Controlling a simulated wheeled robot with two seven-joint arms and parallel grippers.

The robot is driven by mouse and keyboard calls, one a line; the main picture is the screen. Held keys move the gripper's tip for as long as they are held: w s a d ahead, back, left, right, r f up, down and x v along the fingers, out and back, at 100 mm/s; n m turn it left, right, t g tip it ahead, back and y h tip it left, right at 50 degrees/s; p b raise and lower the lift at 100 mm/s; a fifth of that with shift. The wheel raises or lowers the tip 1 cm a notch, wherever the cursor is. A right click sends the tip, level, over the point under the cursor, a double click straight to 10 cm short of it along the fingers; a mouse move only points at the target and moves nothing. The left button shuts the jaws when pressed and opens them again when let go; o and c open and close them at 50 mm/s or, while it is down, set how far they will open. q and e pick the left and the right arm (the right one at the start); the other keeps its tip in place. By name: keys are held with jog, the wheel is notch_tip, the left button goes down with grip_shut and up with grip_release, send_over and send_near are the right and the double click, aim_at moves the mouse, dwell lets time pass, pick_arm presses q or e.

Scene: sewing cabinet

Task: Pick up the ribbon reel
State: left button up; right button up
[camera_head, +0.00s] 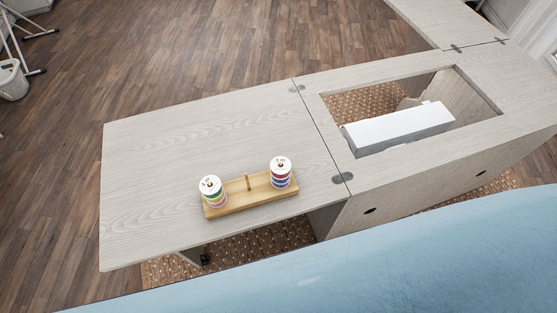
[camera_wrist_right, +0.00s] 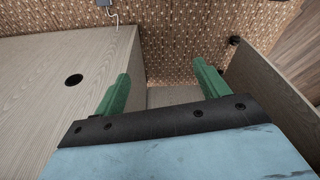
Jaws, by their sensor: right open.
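Two ribbon reel stacks stand on a wooden peg stand (camera_head: 237,198) near the front of the cabinet's left leaf. The left stack of ribbon reels (camera_head: 213,191) has a white top and coloured bands. The right stack of ribbon reels (camera_head: 281,174) looks similar, with red, blue and purple bands. A bare middle peg (camera_head: 247,182) rises between them. My right gripper (camera_wrist_right: 159,84) shows in the right wrist view with its green fingers wide apart and nothing between them. It faces the cabinet's underside and floor, and no reel is in that view. My left gripper is not in view.
The left leaf (camera_head: 150,170) is otherwise clear. To its right, the cabinet top has a rectangular opening with a white block (camera_head: 400,128) in it. In the right wrist view, a cabinet panel (camera_wrist_right: 55,85) stands left and another panel (camera_wrist_right: 270,88) right, beside the patterned rug (camera_wrist_right: 190,35).

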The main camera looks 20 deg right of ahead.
jog(key=w+a+r+n+t+y+p, duration=0.1)
jog(key=w+a+r, duration=0.25)
jog(key=r, duration=0.35)
jog(key=w+a+r+n+y+p, duration=0.1)
jog(key=w+a+r, duration=0.1)
jog(key=w+r, duration=0.45)
jog(key=w+a+r+n+t+p, duration=0.1)
jog(key=w+a+r+n, duration=0.15)
jog(key=r, duration=0.65)
jog(key=w+a+r+n+y, duration=0.2)
jog(key=w+a+r+n, duration=0.1)
jog(key=a+r, duration=0.3)
notch_tip(320, 180, up, 9)
jog(key=n+g+h+p, duration=0.2)
jog(key=n+g+h, duration=0.2)
jog(key=n, duration=1.1)
send_over(281, 164)
jog(key=a, duration=0.1)
jog(key=f, duration=0.8)
jog(key=shift+w, duration=0.2)
jog(key=shift+s+d+f, duration=0.1)
jog(key=shift+d+f, duration=0.05)
jog(key=shift+f, duration=0.75)
jog(key=shift+s+d+f, duration=0.1)
jog(key=shift+d+f, duration=0.05)
jog(key=shift+f, duration=0.75)
jog(key=shift+d+f, duration=0.15)
jog(key=shift+f, duration=0.75)
